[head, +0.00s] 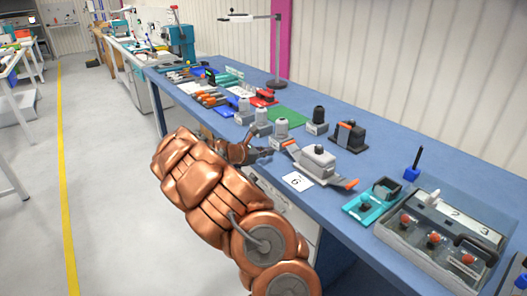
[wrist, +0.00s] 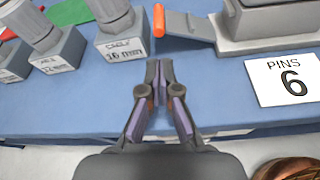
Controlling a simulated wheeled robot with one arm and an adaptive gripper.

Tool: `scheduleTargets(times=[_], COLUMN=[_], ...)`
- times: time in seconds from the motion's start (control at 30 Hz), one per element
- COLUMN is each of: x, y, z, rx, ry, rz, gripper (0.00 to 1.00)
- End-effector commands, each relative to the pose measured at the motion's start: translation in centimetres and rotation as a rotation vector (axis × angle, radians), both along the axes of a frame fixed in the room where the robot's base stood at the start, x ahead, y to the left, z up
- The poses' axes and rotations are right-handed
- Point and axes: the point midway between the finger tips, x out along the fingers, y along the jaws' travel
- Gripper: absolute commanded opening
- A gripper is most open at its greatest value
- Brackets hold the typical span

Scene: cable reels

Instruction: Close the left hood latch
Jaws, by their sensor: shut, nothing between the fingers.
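The grey hood (head: 318,157) sits on its base near the front edge of the blue bench. In the wrist view its lower part (wrist: 268,22) shows at the top right. The left hood latch (head: 291,145) is swung outward, away from the hood. The right latch (head: 340,181), also orange-tipped, is splayed outward too. My gripper (head: 266,153) is shut and empty, left of the hood. In the wrist view its fingertips (wrist: 159,66) are together, just below the orange tip and apart from it in the picture.
A card reading PINS 6 (wrist: 285,80) lies in front of the hood. A grey block marked 16 mm (wrist: 124,42) stands left of the latch, with more such blocks beyond. A black hood with orange (head: 348,136) stands behind. A clear-lidded case (head: 440,232) is at right.

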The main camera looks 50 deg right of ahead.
Motion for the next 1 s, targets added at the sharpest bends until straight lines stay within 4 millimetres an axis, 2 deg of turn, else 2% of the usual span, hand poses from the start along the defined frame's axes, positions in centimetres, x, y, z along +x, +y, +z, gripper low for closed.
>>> scheduleTargets(times=[0.2, 0.43, 0.6, 1.0], x=[-0.6, -1.1, -1.2, -1.2], y=[-2.8, -4.8, -5.5, -5.6], z=[-1.0, -1.7, -2.0, -2.0], rx=[0.001, 0.001, 0.0, 0.0], ry=[0.001, 0.001, 0.001, 0.0], rz=[0.0, -0.002, -0.001, 0.0], gripper=[0.0, 0.0, 0.0, 0.0])
